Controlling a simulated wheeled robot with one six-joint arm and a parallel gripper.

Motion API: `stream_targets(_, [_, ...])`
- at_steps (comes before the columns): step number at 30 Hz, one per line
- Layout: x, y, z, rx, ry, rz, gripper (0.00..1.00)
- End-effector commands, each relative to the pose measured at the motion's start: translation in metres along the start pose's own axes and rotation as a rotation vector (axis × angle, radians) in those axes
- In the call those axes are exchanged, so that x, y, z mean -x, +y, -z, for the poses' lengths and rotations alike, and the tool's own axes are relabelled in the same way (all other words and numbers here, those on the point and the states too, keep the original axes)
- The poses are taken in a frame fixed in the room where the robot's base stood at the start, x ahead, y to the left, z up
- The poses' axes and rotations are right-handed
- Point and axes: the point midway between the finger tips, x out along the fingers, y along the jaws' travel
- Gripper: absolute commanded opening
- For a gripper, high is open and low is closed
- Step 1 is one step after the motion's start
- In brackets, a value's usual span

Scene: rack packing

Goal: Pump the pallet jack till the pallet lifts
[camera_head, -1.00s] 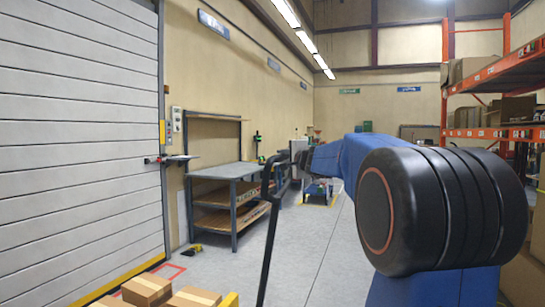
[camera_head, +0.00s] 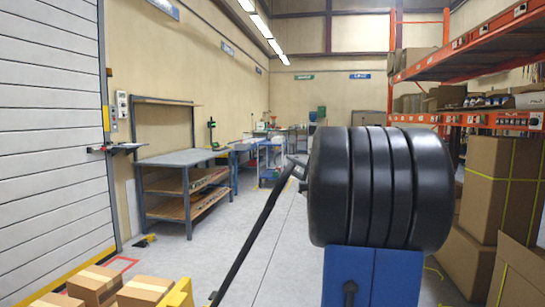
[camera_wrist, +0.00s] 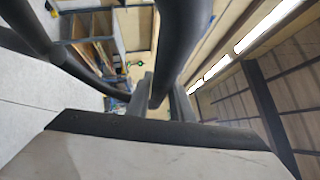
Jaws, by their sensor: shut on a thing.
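The pallet jack's dark handle (camera_head: 250,240) slants up from the bottom of the head view toward the right, and its top is partly hidden behind my arm's black joint. In the wrist view the handle's dark tube (camera_wrist: 180,40) runs down between the fingers of my gripper (camera_wrist: 160,92), which is shut on it. My gripper is mostly hidden by my arm in the head view. A yellow part (camera_head: 180,294), perhaps of the jack, shows at the bottom edge. Cardboard boxes (camera_head: 95,283) sit beside it. The pallet and forks are out of view.
A grey workbench (camera_head: 180,158) with lower shelves stands along the left wall, beside a white roller door (camera_head: 50,130). Orange racking (camera_head: 460,119) and stacked cartons (camera_head: 500,180) line the right. Grey floor (camera_head: 290,255) is clear beyond the handle.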

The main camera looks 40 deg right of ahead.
Motion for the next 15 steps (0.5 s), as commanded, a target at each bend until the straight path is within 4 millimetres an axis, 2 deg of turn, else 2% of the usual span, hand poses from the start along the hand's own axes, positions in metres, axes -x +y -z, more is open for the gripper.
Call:
stream_targets(1, [0.012,0.005,0.013,-0.014,0.007,0.009,0.0])
stream_targets(15, [0.105,0.046,0.106,-0.135,0.006,0.129,0.0])
